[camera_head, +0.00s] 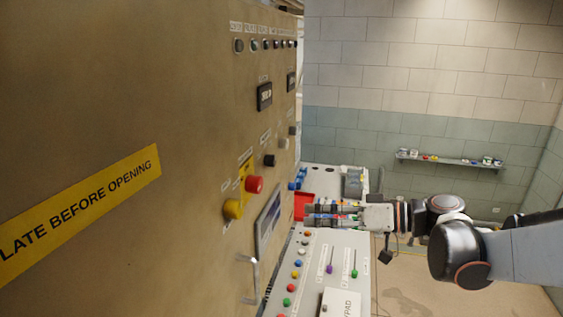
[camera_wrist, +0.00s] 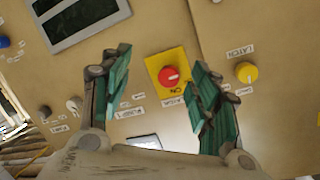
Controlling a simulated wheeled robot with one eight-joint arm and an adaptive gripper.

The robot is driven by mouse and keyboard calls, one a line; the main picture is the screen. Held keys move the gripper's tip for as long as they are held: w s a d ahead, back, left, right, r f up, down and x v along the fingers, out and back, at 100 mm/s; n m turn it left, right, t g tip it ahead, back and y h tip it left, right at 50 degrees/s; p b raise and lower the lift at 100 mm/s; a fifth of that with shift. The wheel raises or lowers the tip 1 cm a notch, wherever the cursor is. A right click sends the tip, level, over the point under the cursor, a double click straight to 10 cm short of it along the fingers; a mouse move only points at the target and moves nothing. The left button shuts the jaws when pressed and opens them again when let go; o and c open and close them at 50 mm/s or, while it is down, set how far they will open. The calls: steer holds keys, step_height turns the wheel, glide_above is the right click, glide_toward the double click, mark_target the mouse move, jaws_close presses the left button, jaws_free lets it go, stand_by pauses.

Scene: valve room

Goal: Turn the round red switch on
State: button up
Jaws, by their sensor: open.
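The round red switch (camera_head: 254,184) sticks out from the upright tan panel (camera_head: 130,90) in the head view. In the wrist view the red switch (camera_wrist: 169,75) sits on a yellow plate marked "ON" and carries a small white mark. My gripper (camera_head: 308,215) is open and empty, in front of the panel and right of the switch in the head view. In the wrist view my gripper (camera_wrist: 163,62) has its two green-padded fingers spread. The switch shows between them, closer to the right finger, which lies beside the plate. No contact with the switch is visible.
A yellow knob (camera_head: 232,208) marked "LATCH" sits beside the switch; it also shows in the wrist view (camera_wrist: 246,72). A black knob (camera_head: 270,160) and a display (camera_head: 269,220) are nearby. A sloped console (camera_head: 315,260) with several coloured buttons lies below my gripper.

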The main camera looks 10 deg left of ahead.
mark_target(261, 184)
step_height(261, 184, up, 4)
steer(key=w+n+g+y+p, duration=0.1)
steer(key=w+n+y+p, duration=0.1)
steer(key=y, duration=0.1)
steer(key=a, duration=0.4)
steer(key=w+a+p, duration=0.1)
steer(key=a, duration=0.4)
steer(key=a+p, duration=0.1)
steer(key=a, duration=0.4)
steer(key=shift+w+a+r, duration=0.15)
steer(key=shift+w+a, duration=0.05)
steer(key=shift+w, duration=0.15)
steer(key=c, duration=1.1)
